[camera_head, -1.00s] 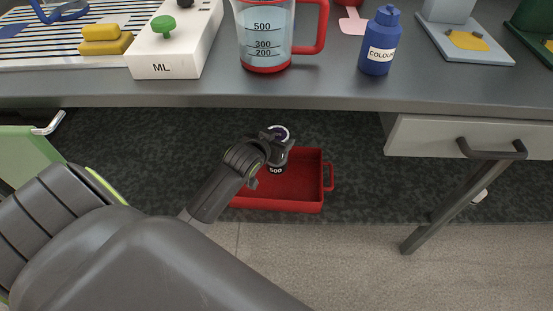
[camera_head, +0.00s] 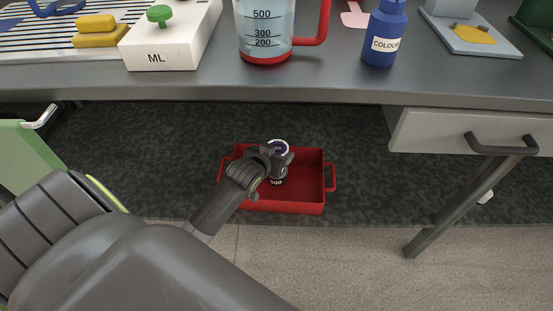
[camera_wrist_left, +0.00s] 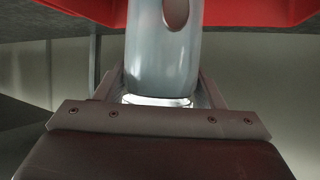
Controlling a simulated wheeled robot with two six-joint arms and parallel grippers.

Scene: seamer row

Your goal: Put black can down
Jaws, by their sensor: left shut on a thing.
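The black can (camera_head: 277,182) shows as a dark body with white "500" lettering and a pale-rimmed top, partly covered by my fingers. My left gripper (camera_head: 277,160) is shut on it. The can is upright or nearly so, over the inside of the red tray (camera_head: 308,207); I cannot tell whether it touches the tray's bottom. In the left wrist view a rounded grey surface (camera_wrist_left: 160,60) fills the middle between the jaws, with the red tray (camera_wrist_left: 240,12) behind. My right gripper is not in view.
The grey bench (camera_head: 330,92) overhangs behind the tray. On it stand a measuring jug (camera_head: 263,40), a blue bottle (camera_head: 382,30) and a white box (camera_head: 172,45). A drawer (camera_head: 440,135) with a dark handle is at the right. The tray's right part is clear.

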